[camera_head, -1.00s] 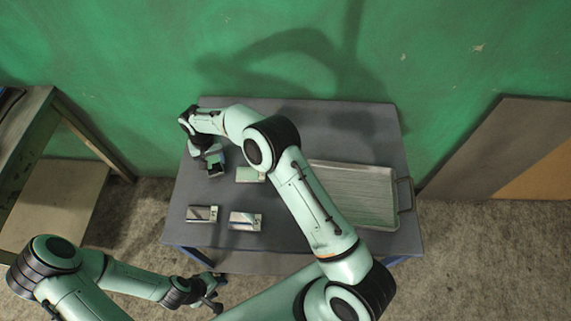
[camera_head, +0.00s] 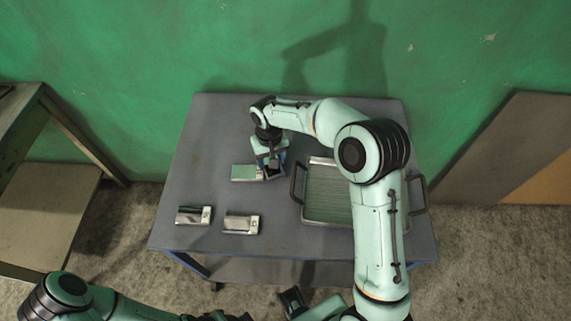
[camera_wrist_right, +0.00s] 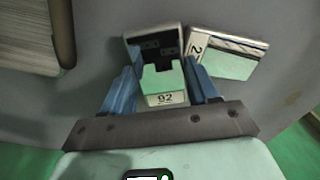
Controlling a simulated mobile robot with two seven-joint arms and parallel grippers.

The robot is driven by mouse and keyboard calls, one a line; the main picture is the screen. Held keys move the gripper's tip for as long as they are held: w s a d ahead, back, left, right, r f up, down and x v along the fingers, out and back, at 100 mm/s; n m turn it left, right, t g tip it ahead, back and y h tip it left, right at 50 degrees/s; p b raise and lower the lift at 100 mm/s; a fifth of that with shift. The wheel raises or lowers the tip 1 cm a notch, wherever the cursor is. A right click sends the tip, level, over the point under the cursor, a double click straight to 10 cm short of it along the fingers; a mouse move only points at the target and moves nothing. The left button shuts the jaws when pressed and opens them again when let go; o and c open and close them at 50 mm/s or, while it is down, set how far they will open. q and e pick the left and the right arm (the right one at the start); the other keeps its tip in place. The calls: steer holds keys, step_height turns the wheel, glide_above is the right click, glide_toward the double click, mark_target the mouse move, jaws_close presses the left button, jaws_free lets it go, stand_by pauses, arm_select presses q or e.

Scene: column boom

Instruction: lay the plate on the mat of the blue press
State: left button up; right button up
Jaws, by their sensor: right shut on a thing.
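My right gripper (camera_head: 270,166) is over the middle of the grey table. Its blue fingers (camera_wrist_right: 162,87) are shut on a small piece with a notched pale green part and a pale end marked 92, the held piece (camera_wrist_right: 163,78). A dark, grey-rimmed face shows at its far end. I cannot tell whether this is the plate. Close beside it lies a flat piece (camera_head: 246,173) with a shiny greenish face; in the wrist view its tag (camera_wrist_right: 196,46) reads 2. I cannot make out a blue press or its mat. My left gripper (camera_head: 230,316) is barely visible at the bottom edge.
A handled metal tray (camera_head: 326,205) stands right of the gripper, partly behind my arm. The table's left rear (camera_head: 215,125) is clear.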

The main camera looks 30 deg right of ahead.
mark_target(285, 169)
steer(key=s+d+b, duration=0.1)
steer(key=d, duration=0.1)
steer(key=s+d, duration=0.1)
steer(key=d, duration=0.1)
steer(key=shift+s+f+b, duration=0.15)
steer(key=shift+f+b, duration=0.05)
steer(key=shift+b, duration=0.15)
steer(key=shift+a+f+b, duration=0.15)
steer(key=shift+f+b, duration=0.2)
steer(key=shift+f, duration=0.2)
arm_select(q)
steer(key=shift+s+f, duration=0.25)
steer(key=shift+f, duration=0.4)
steer(key=shift+s+f, duration=0.25)
steer(key=shift+f, duration=0.35)
arm_select(e)
steer(key=shift+f, duration=0.2)
arm_select(q)
steer(key=shift+f, duration=0.1)
arm_select(e)
steer(key=o, duration=1.6)
